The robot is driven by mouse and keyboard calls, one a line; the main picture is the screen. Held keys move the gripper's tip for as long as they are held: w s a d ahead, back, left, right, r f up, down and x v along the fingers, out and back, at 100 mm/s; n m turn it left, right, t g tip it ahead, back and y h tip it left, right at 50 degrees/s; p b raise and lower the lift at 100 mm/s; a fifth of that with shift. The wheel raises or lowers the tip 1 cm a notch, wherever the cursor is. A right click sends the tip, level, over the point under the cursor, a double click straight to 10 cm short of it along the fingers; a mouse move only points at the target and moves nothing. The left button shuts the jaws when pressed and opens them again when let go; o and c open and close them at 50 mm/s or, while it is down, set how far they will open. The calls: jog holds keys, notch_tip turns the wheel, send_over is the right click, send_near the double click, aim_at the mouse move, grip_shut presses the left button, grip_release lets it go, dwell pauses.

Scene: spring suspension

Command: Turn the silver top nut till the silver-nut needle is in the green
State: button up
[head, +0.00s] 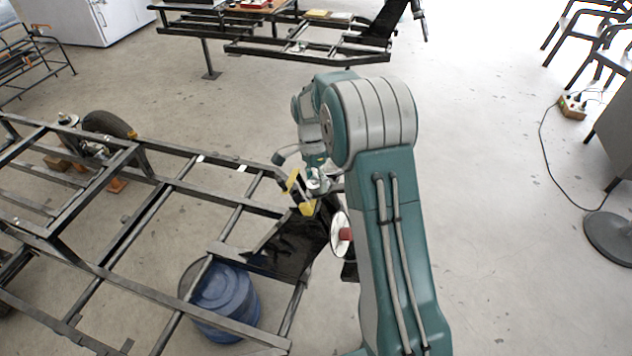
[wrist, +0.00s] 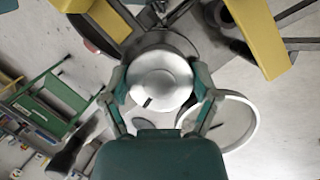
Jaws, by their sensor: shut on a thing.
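The silver top nut (wrist: 162,78) is a round, shiny disc with a dark mark near its lower edge in the wrist view. My gripper (wrist: 162,90) has one finger on each side of it and is shut on it. In the head view my gripper (head: 318,184) is at the suspension by the frame's end, and the nut is too small to make out clearly. A round pale gauge (wrist: 226,122) with a dark needle is partly hidden behind the right finger. No green zone can be made out on it, and I cannot tell which nut it belongs to.
Yellow brackets (wrist: 258,35) stand close above the nut on both sides. A white disc with a red centre (head: 340,234) is beside the arm. The black metal frame (head: 180,185) extends left, with a blue barrel (head: 222,295) under it. Floor to the right is mostly clear.

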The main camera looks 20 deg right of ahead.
jog(key=n+g, duration=0.1)
jog(key=n, duration=0.1)
jog(key=n+h, duration=0.1)
jog(key=n, duration=0.2)
jog(key=shift+w+f+n+g, duration=0.1)
jog(key=shift+f+n+g, duration=0.05)
jog(key=shift+n+g, duration=0.2)
dwell(0.4)
jog(key=o, duration=1)
jog(key=shift+c, duration=0.2)
jog(key=v, duration=1.2)
jog(key=shift+w, duration=0.15)
